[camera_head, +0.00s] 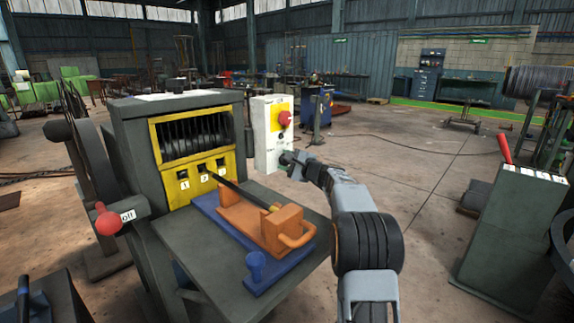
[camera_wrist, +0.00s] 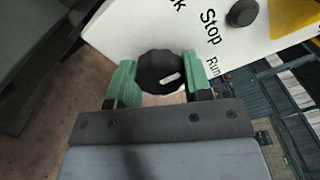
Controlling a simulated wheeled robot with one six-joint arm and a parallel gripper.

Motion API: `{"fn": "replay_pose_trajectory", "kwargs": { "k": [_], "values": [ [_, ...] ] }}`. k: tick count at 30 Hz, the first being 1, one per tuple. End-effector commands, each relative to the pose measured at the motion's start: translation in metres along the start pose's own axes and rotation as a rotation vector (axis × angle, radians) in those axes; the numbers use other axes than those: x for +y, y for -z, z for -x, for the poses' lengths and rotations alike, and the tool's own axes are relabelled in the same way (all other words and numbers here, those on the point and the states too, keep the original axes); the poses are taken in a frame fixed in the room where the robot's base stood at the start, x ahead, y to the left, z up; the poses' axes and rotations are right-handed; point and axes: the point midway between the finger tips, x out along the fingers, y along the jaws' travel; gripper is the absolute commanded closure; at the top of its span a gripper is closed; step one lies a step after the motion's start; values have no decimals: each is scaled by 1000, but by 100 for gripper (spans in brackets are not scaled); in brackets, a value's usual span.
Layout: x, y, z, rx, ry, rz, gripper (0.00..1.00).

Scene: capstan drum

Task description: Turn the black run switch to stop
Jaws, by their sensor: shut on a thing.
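The black run switch (camera_wrist: 158,70) is a round knob on the white control box (camera_wrist: 130,30), with a white mark on its face. The mark slants right and slightly up, toward the "Run" lettering; "Stop" is printed above that. My gripper (camera_wrist: 161,76) is shut on the knob, with one green finger on each side. In the head view, my gripper (camera_head: 289,158) reaches the lower part of the white control box (camera_head: 262,142); the knob is mostly hidden there.
A red button (camera_head: 285,118) on a yellow plate sits higher on the box. Left stands a machine with a yellow frame (camera_head: 157,150), a red-knobbed lever (camera_head: 108,222) and a table holding an orange tool (camera_head: 250,220). A grey lever stand (camera_head: 510,225) is at right. Floor between is open.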

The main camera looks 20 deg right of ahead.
Motion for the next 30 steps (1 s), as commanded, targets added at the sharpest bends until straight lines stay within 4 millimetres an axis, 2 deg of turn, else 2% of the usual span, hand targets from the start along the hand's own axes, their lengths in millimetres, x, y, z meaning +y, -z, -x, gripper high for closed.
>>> {"fn": "replay_pose_trajectory", "kwargs": {
  "k": [10, 11, 18, 26, 30],
  "values": [
    [-1, 0, 0, 1, 1, 2, 78],
    [-1, 0, 0, 1, 1, 2, 52],
    [0, 0, 0, 0, 1, 2, 30],
    [0, 0, 1, 1, 0, 1, 29],
    [-1, 0, 12, 1, 1, 1, 29]
  ]
}}
